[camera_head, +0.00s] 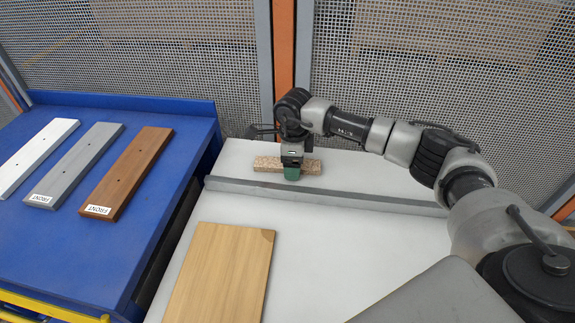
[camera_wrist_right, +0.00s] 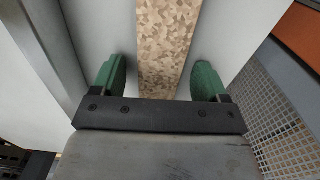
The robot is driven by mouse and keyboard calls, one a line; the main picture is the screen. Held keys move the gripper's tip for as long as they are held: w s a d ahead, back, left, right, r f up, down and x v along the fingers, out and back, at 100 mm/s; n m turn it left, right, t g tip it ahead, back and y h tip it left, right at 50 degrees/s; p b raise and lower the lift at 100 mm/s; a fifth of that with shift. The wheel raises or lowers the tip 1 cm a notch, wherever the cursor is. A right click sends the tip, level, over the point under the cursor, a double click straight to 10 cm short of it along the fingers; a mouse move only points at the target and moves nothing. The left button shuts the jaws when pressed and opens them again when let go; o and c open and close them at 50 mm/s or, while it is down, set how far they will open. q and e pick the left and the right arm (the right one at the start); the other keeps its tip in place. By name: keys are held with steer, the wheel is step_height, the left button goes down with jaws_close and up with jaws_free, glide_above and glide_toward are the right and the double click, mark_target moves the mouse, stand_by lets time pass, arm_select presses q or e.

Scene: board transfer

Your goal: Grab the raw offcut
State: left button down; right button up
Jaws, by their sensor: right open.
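The raw offcut (camera_head: 311,167) is a short, speckled chipboard strip. It lies on the white table behind the grey rail in the head view. My right gripper (camera_head: 291,174) is over the middle of the offcut and hides part of it. In the right wrist view the offcut (camera_wrist_right: 167,45) runs between the two green fingers of my right gripper (camera_wrist_right: 164,82). The fingers are apart, one on each side, with a visible gap to both edges. My left gripper is in neither view.
A grey rail (camera_head: 330,196) crosses the white table (camera_head: 325,250) in front of the offcut. A light wood board (camera_head: 220,275) lies nearer. On the blue table (camera_head: 130,235) at left lie white (camera_head: 36,152), grey (camera_head: 75,165) and brown (camera_head: 128,172) boards. Mesh fencing (camera_head: 430,60) stands behind.

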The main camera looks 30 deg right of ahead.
steer(key=shift+r, duration=0.1)
steer(key=c, duration=1)
steer(key=shift+c, duration=0.2)
